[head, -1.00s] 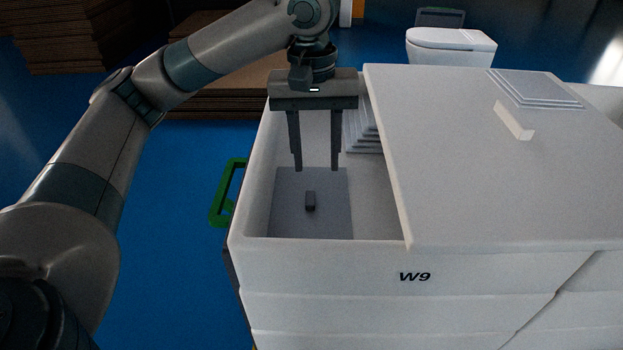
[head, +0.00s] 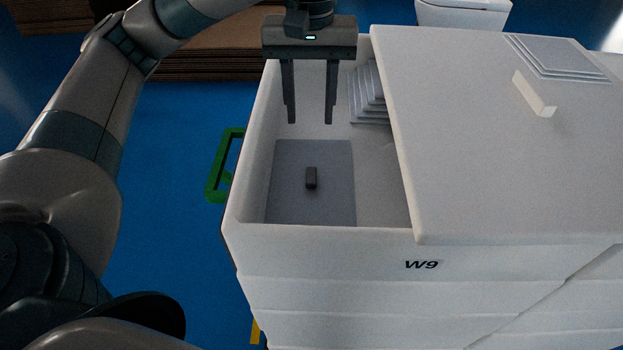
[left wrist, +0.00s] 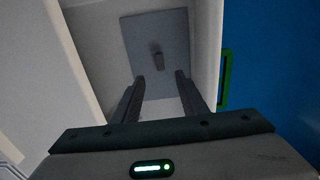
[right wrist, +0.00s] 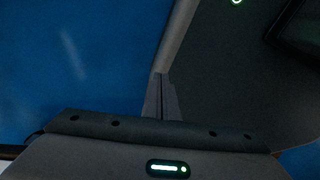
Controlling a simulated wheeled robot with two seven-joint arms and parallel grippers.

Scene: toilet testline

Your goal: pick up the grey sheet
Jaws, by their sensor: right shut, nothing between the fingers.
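The grey sheet (head: 290,200) lies flat on the floor of the open left part of a white box, with a small dark block-like knob (head: 311,178) on its middle. It also shows in the left wrist view (left wrist: 140,48), ahead of the fingers. My left gripper (head: 309,122) is open and empty, fingers pointing down, above the box opening and apart from the sheet. My right gripper (right wrist: 162,76) shows only in the right wrist view; its fingers are together with nothing between them.
The white box (head: 330,245), marked W9, has high walls around the sheet. A white lid (head: 480,130) with a bar handle (head: 534,95) covers its right part. Stacked pale steps (head: 369,100) stand inside at the back. A green frame (head: 217,175) is left of the box.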

